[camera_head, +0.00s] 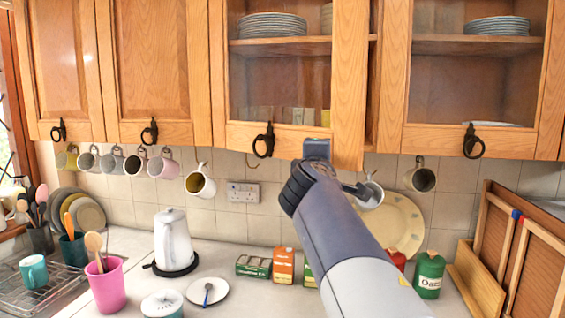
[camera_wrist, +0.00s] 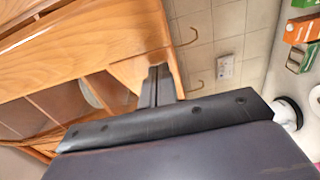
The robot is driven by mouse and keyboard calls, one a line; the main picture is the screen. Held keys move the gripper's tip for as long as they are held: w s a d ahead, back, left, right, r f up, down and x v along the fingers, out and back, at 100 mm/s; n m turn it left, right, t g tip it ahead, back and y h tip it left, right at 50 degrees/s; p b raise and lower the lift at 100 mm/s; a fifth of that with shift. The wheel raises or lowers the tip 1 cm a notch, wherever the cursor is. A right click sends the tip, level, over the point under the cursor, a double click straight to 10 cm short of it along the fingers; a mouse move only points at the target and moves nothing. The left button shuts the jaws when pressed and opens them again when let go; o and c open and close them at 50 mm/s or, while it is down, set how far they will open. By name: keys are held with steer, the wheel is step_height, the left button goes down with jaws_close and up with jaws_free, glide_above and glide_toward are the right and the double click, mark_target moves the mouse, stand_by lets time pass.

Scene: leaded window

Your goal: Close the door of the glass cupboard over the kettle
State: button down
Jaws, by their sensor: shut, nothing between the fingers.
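The glass cupboard door (camera_head: 348,80) above and to the right of the white kettle (camera_head: 174,240) has a wooden frame and a black ring handle (camera_head: 264,140) on its bottom rail. Its right side seems to stand out from the cupboard, slightly ajar. My gripper (camera_head: 317,148) is shut and empty, at the door's lower edge, right of the handle. In the wrist view my gripper's fingers (camera_wrist: 160,72) are together against or very near a wooden edge (camera_wrist: 100,45). I cannot tell if they touch it. The fingertips are partly hidden in the head view.
Another glass cupboard door (camera_head: 550,80) with a black handle is at the right. Mugs (camera_head: 200,183) hang under the cupboards. The counter holds a pink utensil pot (camera_head: 108,290), small boxes (camera_head: 284,265), a green tin (camera_head: 429,275) and a large plate (camera_head: 400,222).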

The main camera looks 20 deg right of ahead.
steer(key=w+d+p, duration=0.4)
steer(key=w+d, duration=0.4)
steer(key=d, duration=0.5)
steer(key=shift+w+d, duration=0.2)
steer(key=shift+w, duration=0.2)
steer(key=shift+a, duration=0.1)
